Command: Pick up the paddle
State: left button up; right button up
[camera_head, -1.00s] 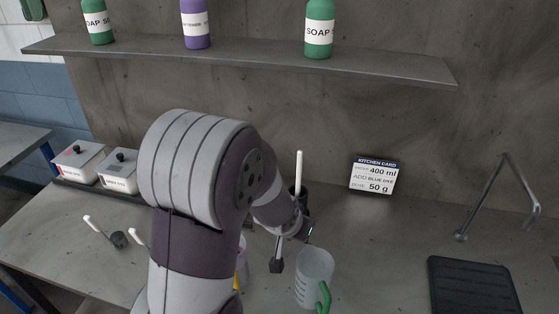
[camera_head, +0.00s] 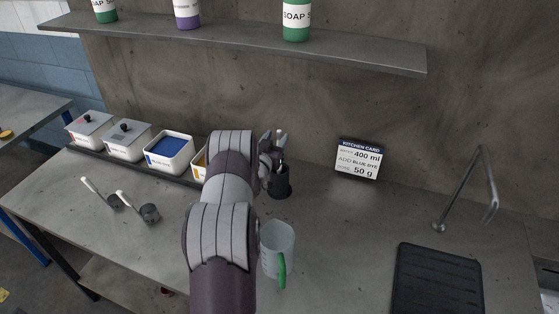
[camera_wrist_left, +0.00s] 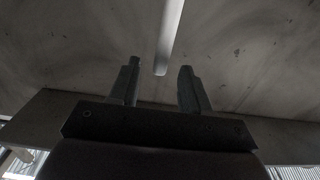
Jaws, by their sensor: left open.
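The paddle's pale rod-like handle (camera_wrist_left: 170,35) shows in the left wrist view, coming down from the top edge, with its near end just beyond the gap between my fingertips. In the head view the paddle is largely hidden by my left gripper (camera_head: 275,141), which is just above the dark cup (camera_head: 280,184) at the back of the counter. In the left wrist view my left gripper (camera_wrist_left: 158,75) is open, its two fingers apart with nothing clamped between them. I cannot tell whether either finger touches the handle. My right gripper is out of view.
A clear jug with a green handle (camera_head: 277,250) stands in front of the cup. Dye boxes (camera_head: 170,155) line the left back. Two scoops (camera_head: 149,213) lie at left. A kitchen card (camera_head: 359,160) and a black mat (camera_head: 437,280) are at right. A shelf (camera_head: 240,46) hangs above.

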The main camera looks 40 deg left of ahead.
aim_at(279, 133)
pick_arm(q)
jog(key=w, duration=0.1)
jog(key=w+r+p, duration=0.1)
jog(key=shift+w+a, duration=0.3)
jog(key=shift+a, duration=0.1)
jog(key=shift+w+a+f, duration=0.15)
jog(key=shift+w+f, duration=0.15)
jog(key=shift+w, duration=0.15)
jog(key=shift+s+r, duration=0.1)
grip_shut()
